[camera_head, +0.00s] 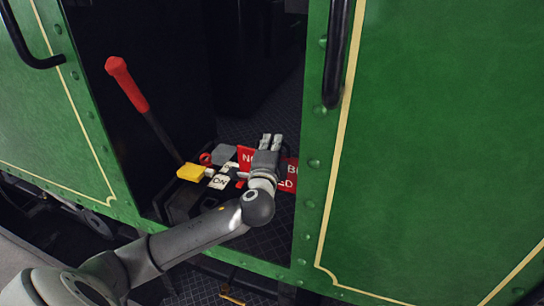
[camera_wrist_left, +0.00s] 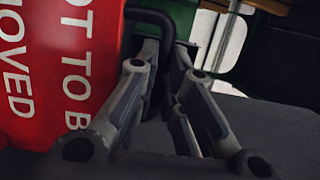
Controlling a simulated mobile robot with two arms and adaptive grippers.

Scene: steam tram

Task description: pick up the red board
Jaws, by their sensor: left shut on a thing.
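The red board (camera_head: 290,180) with white lettering stands in the cab doorway, partly hidden behind my left gripper (camera_head: 271,141). In the left wrist view the board (camera_wrist_left: 60,75) fills the left side, and its lettering runs sideways. A black bent bar at the board's edge (camera_wrist_left: 155,18) runs down between the fingers of my left gripper (camera_wrist_left: 165,75). The fingers are shut on this bar, which looks like the board's handle. The board's lower part is hidden by my gripper and wrist in the head view. My right gripper is not in view.
Left of the board lie a yellow item (camera_head: 191,172), a white lettered card (camera_head: 219,182), a grey item (camera_head: 224,153) and a red ring (camera_head: 205,158). A red-handled lever (camera_head: 127,85) leans nearby. The green tram side (camera_head: 430,150) and black handrail (camera_head: 336,55) bound the doorway right.

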